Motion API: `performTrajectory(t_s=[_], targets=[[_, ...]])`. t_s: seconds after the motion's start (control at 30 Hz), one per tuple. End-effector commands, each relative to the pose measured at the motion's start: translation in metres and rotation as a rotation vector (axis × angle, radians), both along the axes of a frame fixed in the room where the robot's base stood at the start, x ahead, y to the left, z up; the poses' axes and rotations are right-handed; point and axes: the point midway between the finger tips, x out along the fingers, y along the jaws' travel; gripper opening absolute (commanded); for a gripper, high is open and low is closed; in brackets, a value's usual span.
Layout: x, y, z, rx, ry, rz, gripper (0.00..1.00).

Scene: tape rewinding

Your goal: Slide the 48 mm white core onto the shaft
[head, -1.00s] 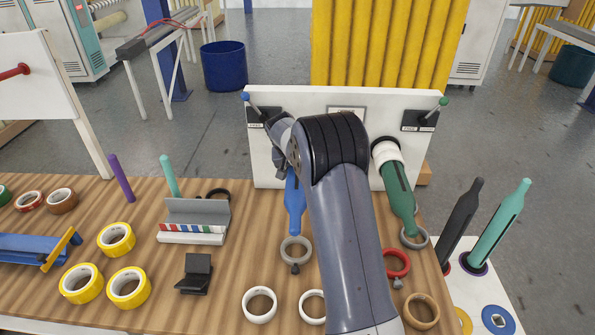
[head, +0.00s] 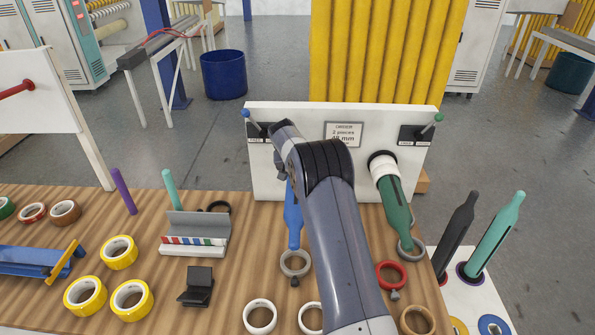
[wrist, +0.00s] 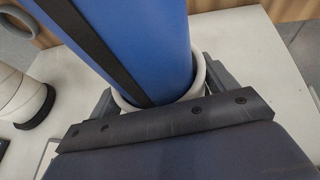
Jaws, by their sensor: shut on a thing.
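The white core (wrist: 201,78) is a pale ring in the wrist view. My gripper (wrist: 160,92) is shut on it, with a dark finger on each side. The blue shaft (wrist: 140,40) passes through the ring, so the core is around it close to the white panel. In the head view the blue shaft (head: 293,222) sticks out from the panel (head: 290,110) toward me. How far the core sits from the shaft's base cannot be told.
A green shaft (head: 397,212) with white pieces (head: 383,163) at its base is to the right. A sign (head: 343,133) is on the panel. Loose rings, including a grey one (head: 295,262) and a red one (head: 391,275), lie on the wooden table (head: 150,300) below.

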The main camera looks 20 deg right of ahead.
Motion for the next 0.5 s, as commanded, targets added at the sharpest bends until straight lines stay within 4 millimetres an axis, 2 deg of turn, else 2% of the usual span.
performTrajectory(t_s=[0.5], targets=[[0.012, -0.004, 0.001, 0.0, 0.0, -0.001, 0.57]])
